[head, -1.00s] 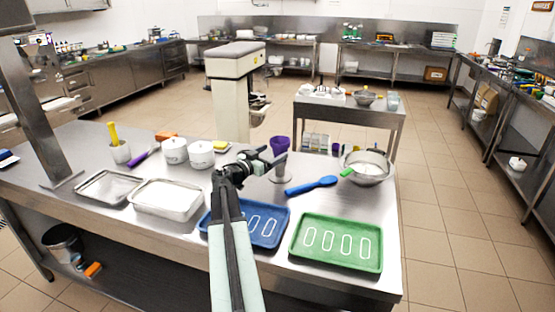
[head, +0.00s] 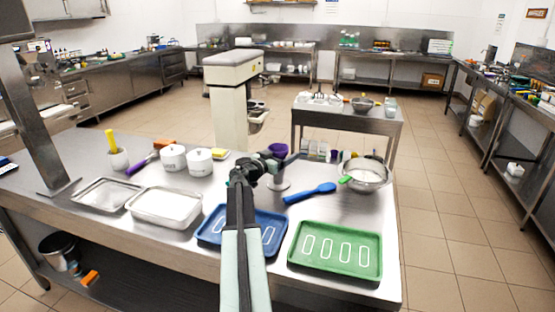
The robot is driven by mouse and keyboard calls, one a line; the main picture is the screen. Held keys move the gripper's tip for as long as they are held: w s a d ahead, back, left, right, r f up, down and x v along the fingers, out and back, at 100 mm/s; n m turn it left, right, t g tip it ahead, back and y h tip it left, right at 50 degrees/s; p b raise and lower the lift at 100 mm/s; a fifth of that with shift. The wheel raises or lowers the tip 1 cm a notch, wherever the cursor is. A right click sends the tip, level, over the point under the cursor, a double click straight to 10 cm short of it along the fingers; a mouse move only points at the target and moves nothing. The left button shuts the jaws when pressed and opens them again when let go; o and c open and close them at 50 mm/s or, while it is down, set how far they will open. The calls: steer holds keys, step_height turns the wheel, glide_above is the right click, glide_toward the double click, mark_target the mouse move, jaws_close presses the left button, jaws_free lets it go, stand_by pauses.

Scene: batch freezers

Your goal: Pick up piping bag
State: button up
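I cannot pick out a piping bag for certain in the head view. My dark gripper (head: 276,164) is over the steel bench (head: 205,225), at the end of my arm, near its far edge. It is small and seen from behind, so its opening does not show. A purple cup (head: 279,149) stands just behind it and is partly hidden by it. A small round metal stand (head: 281,184) shows just below it. A blue spatula (head: 310,193) lies to its right.
A blue tray (head: 207,238) and green tray (head: 335,271) lie at the bench's near edge. Metal trays (head: 165,220), white pots (head: 200,161) and a white cup with a yellow handle (head: 118,160) are left. A metal bowl (head: 365,182) is right. A cart (head: 347,117) stands beyond.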

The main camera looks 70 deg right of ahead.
steer(key=c, duration=1.4)
step_height(320, 180, up, 10)
steer(key=p, duration=1)
steer(key=shift+r, duration=0.15)
